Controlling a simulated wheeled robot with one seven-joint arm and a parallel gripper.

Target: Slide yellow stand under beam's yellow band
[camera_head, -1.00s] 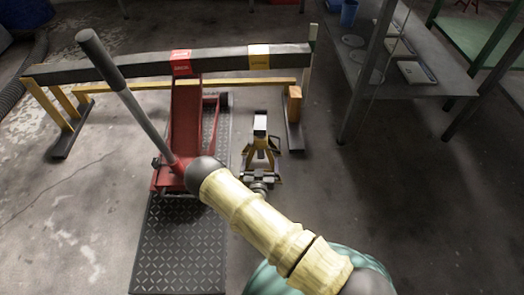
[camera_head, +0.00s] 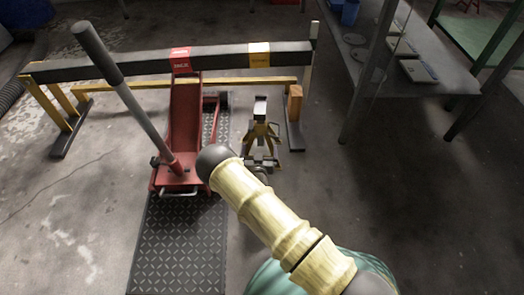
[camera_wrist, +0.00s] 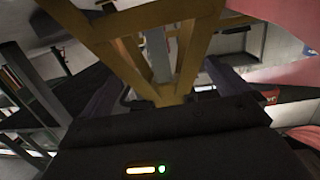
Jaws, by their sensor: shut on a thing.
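The yellow stand (camera_head: 260,132) is upright on the floor, just in front of the beam and to the right of the red jack. Its dark top saddle shows below the beam's yellow band (camera_head: 259,55) in the head view. The dark beam (camera_head: 122,66) lies across the back and also has a red band (camera_head: 180,60). My gripper (camera_wrist: 172,98) is shut on the stand, whose yellow legs (camera_wrist: 125,50) rise close in front of it in the wrist view. In the head view my arm hides most of my gripper.
The red floor jack (camera_head: 186,130) with its long grey handle (camera_head: 125,90) stands close left of the stand. A black tread mat (camera_head: 178,245) lies under it. A yellow trestle rail (camera_head: 150,85) runs below the beam. A grey bench (camera_head: 420,75) stands at right. Floor right of the stand is clear.

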